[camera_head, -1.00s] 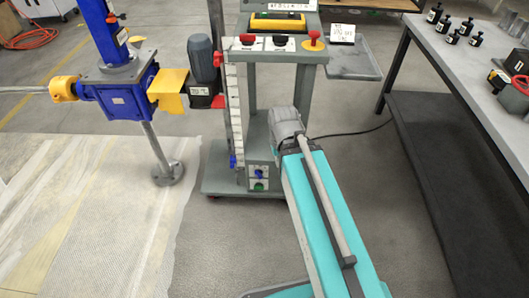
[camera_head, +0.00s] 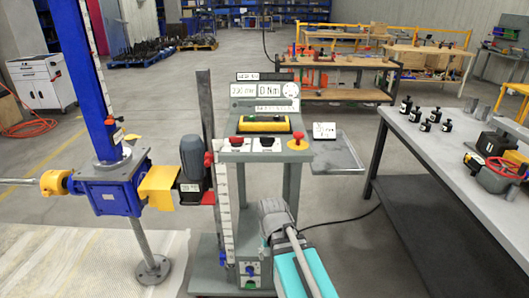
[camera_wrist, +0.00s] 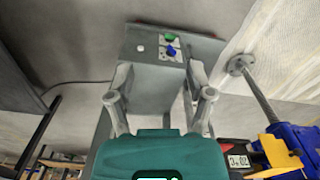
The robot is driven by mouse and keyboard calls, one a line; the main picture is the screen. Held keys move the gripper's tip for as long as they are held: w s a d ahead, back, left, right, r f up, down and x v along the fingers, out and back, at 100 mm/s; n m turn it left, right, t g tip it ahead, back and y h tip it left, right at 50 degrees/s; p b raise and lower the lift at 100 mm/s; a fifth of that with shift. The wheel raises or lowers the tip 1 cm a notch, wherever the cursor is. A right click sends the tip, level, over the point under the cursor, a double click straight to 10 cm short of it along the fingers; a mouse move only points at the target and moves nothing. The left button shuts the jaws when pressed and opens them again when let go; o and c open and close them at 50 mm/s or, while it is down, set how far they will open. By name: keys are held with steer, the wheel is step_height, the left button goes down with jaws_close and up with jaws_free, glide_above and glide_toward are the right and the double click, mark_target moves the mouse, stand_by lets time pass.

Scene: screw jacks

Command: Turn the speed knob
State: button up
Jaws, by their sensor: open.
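The grey control stand (camera_head: 264,156) is in the middle of the head view. Low on the stand are a blue knob (camera_head: 250,270) and a green button (camera_head: 250,284). The blue knob also shows in the wrist view (camera_wrist: 171,51). I cannot tell which is the speed knob. My gripper (camera_wrist: 159,76) is open, fingers spread before the stand, apparently holding nothing. In the head view my arm hides part of the stand.
Left of the stand is a blue screw jack (camera_head: 110,185) with a motor (camera_head: 193,160) and yellow guard. A side shelf (camera_head: 340,160) holds a label card. A cable crosses the floor.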

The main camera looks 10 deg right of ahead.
mark_target(267, 140)
steer(key=shift+o, duration=1.3)
steer(key=w+d+r+m+p, duration=0.1)
steer(key=w+d+r+p, duration=0.1)
steer(key=w+r+p, duration=0.7)
steer(key=w+d+r+p, duration=0.2)
steer(key=w+r+p, duration=0.8)
steer(key=r+p, duration=0.6)
steer(key=w+d+r+m+p, duration=0.1)
steer(key=w+d+r+p, duration=0.1)
steer(key=w+r+p, duration=0.8)
step_height(267, 140, up, 5)
steer(key=p, duration=0.3)
steer(key=shift+m+p, duration=0.3)
steer(key=shift+p, duration=0.05)
steer(key=shift+w+d+f, duration=0.1)
steer(key=shift+f, duration=0.05)
steer(key=shift+f, duration=0.1)
step_height(267, 140, down, 14)
steer(key=b, duration=1.4)
steer(key=shift+r, duration=0.2)
steer(key=shift+c, duration=0.3)
steer(key=c, duration=0.9)
